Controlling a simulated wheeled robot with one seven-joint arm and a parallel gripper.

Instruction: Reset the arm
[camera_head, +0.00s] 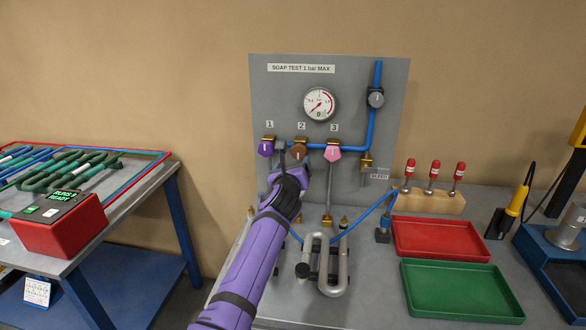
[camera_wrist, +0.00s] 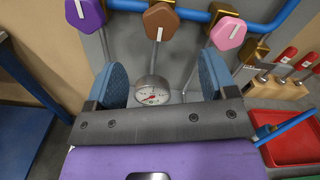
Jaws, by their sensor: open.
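My purple arm reaches up from the bottom of the head view. My gripper (camera_head: 290,158) is at its end, in front of the grey test panel (camera_head: 375,70), near the purple valve knob (camera_head: 265,149) and the brown valve knob (camera_head: 299,150). In the wrist view its blue-padded fingers (camera_wrist: 162,80) stand apart with nothing held between them. A small round gauge (camera_wrist: 152,91) shows beyond the gap. The purple knob (camera_wrist: 85,13), brown knob (camera_wrist: 160,20) and pink knob (camera_wrist: 228,33) are beyond the fingertips. The pink knob (camera_head: 333,152) also shows in the head view.
A bent silver coil (camera_head: 309,268) stands on the bench below the panel. A red tray (camera_head: 440,238) and a green tray (camera_head: 460,290) lie to the right, with red-handled tools in a wooden block (camera_head: 430,202) behind. A red control box (camera_head: 60,222) sits on the left table.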

